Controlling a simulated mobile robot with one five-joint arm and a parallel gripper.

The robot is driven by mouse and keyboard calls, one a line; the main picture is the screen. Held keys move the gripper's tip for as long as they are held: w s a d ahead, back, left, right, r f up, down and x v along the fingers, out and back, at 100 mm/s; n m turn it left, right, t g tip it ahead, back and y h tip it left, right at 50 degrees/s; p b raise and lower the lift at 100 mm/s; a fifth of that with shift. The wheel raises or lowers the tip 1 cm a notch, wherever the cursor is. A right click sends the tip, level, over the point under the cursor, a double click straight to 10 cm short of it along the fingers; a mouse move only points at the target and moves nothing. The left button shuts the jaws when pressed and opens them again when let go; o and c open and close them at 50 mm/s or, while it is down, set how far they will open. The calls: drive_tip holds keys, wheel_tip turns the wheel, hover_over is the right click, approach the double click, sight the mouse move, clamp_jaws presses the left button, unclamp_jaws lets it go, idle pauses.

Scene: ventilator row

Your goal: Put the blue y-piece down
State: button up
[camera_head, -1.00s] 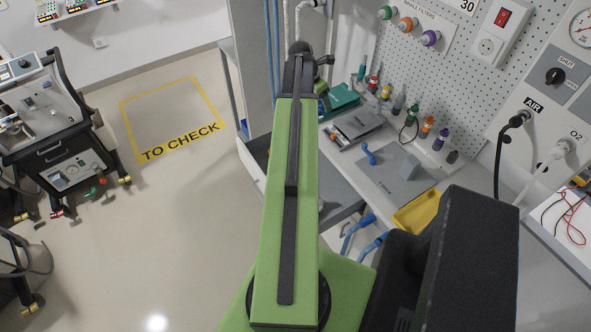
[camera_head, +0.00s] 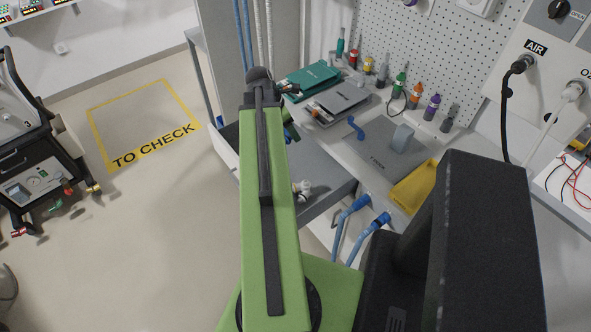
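A small bent blue piece (camera_head: 356,128), which looks like the blue y-piece, rests on the grey mat (camera_head: 378,160) on the workbench. My gripper (camera_head: 290,90) shows only as a small dark part beside the far end of my green arm. It is left of the blue piece and apart from it in the picture. The arm end hides most of the gripper, so its fingers and anything between them cannot be made out.
A grey block (camera_head: 402,137) stands on the mat, with a yellow tray (camera_head: 413,187) to its right. Several coloured bottles line the pegboard wall. Blue hose ends (camera_head: 352,208) hang at the bench front. An open drawer (camera_head: 325,180) lies below.

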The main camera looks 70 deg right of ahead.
drive_tip(key=b, duration=1.4)
approach(304, 159)
drive_tip(key=f, duration=0.3)
drive_tip(key=w+a+f, duration=0.1)
drive_tip(key=shift+w+f, duration=0.1)
drive_tip(key=shift+f, duration=0.05)
drive_tip(key=shift+r, duration=0.25)
drive_tip(key=s+d, duration=0.3)
drive_tip(key=shift+f+b, duration=0.65)
drive_tip(key=shift+f, duration=0.2)
drive_tip(key=shift+a+r, duration=0.1)
drive_tip(key=shift+r, duration=0.15)
drive_tip(key=shift+f, duration=0.25)
drive_tip(key=o, duration=1.7)
drive_tip(key=shift+r, duration=0.1)
